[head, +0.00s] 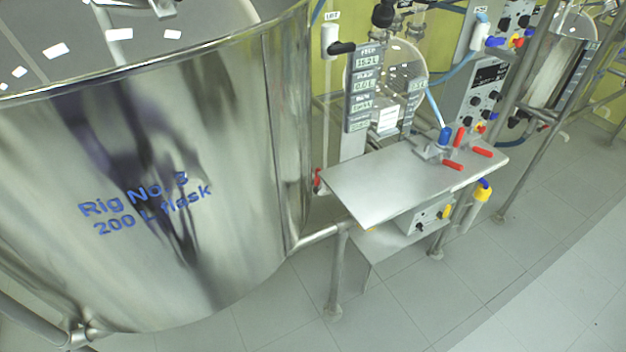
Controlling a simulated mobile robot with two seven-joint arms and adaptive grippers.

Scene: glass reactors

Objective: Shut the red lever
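Red-handled parts show in more than one place. On the metal table (385,185), a clamp-like fixture (432,152) carries red handles: one stands upright (459,137), and two point out toward the right and front, the right red handle (482,152) and the front red handle (453,165). A small upright red lever (317,180) sits low between the tank and the table's left corner. I cannot tell which is the task's lever, or whether any is open or shut. Neither of my grippers is in view.
A large shiny steel tank (150,180) marked "Rig No. 3 200 L flask" fills the left. A glass vessel (402,75) with display panels (362,85) stands behind the table. A control box (488,85) is behind right. Tiled floor (460,290) in front is clear.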

